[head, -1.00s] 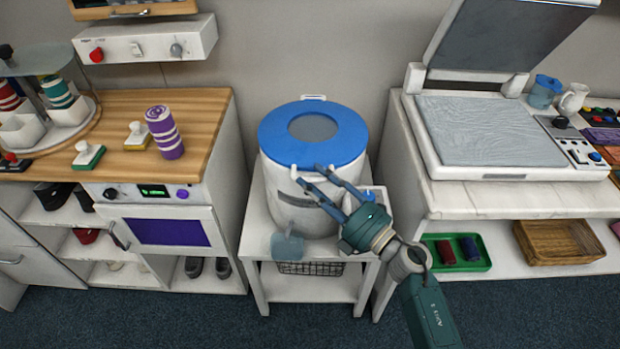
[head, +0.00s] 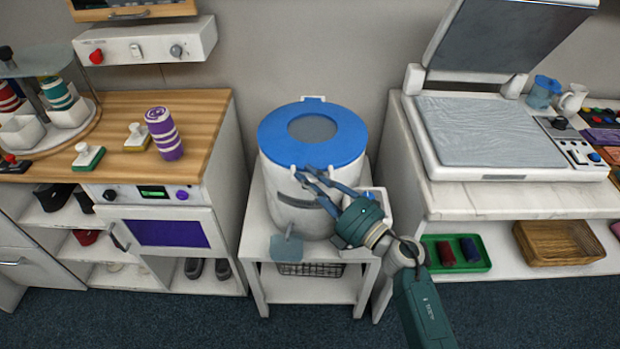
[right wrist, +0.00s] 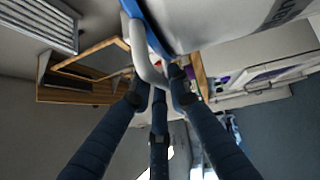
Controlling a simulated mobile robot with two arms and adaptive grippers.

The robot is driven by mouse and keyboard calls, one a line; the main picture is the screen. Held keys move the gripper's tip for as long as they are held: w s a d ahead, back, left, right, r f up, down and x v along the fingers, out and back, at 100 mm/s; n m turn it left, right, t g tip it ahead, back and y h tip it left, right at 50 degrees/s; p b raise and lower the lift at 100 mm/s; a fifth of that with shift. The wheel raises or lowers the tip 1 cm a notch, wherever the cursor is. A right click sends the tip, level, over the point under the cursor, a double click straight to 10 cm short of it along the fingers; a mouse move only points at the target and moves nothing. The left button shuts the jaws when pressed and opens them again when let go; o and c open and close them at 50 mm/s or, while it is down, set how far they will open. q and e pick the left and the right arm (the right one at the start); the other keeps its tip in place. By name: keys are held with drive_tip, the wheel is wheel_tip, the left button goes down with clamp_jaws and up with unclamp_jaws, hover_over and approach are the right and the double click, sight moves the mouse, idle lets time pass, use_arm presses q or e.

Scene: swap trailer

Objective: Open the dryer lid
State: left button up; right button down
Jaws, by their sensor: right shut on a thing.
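The dryer (head: 277,205) is a white drum with a blue lid (head: 347,145) that has a round grey window. The lid lies flat and closed on the drum. My right gripper (head: 303,173) is at the lid's front edge, its arm coming from the lower right. In the right wrist view its fingers (right wrist: 162,85) are closed around a curved white handle (right wrist: 137,45) beside the blue rim. The fingers hide part of the handle. My left gripper is out of view.
The dryer stands on a white stand (head: 255,245) between a wooden-topped counter (head: 205,115) on the left and a press (head: 490,130) on a white shelf unit on the right. A small grey-blue shape, unclear, shows at the drum's lower front.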

drive_tip(key=w+r+p, duration=0.6)
drive_tip(key=r+p, duration=0.2)
drive_tip(key=r, duration=0.5)
drive_tip(key=w+r+p, duration=0.7)
drive_tip(key=r+p, duration=0.1)
drive_tip(key=r, duration=0.5)
drive_tip(key=shift+w+r, duration=0.15)
drive_tip(key=shift+r, duration=0.15)
drive_tip(key=shift+d, duration=0.1)
drive_tip(key=c, duration=1.6)
unclamp_jaws()
